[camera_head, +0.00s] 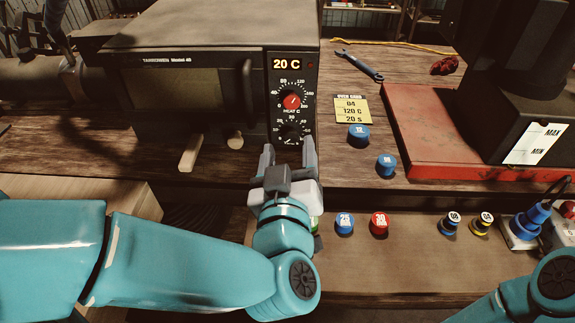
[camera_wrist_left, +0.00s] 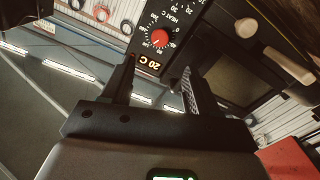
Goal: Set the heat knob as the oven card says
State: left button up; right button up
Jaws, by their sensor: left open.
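The oven (camera_head: 180,80) stands on the bench with its control panel at its right side. The red heat knob (camera_head: 292,102) sits on a dial under a display reading 20 C (camera_head: 287,64). A second, black knob (camera_head: 291,130) is below it. The yellow oven card (camera_head: 352,110) lies to the right and reads 04, 120 C, 20 s. My left gripper (camera_head: 288,150) is open and empty, just below and in front of the panel. In the left wrist view the red knob (camera_wrist_left: 160,38) shows upside down beyond the open fingers (camera_wrist_left: 155,85). My right gripper is out of view.
Blue caps (camera_head: 358,135) lie right of the oven. Blue, red and yellow-banded pieces (camera_head: 379,224) stand along the front ledge. A wrench (camera_head: 358,65) and a red tray (camera_head: 430,150) with a dark machine (camera_head: 510,90) are to the right. Two wooden pegs (camera_head: 192,152) are at the oven's front.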

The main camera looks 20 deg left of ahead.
pick_arm(q)
jog(key=v, duration=0.3)
jog(key=shift+s, duration=0.2)
dwell(0.4)
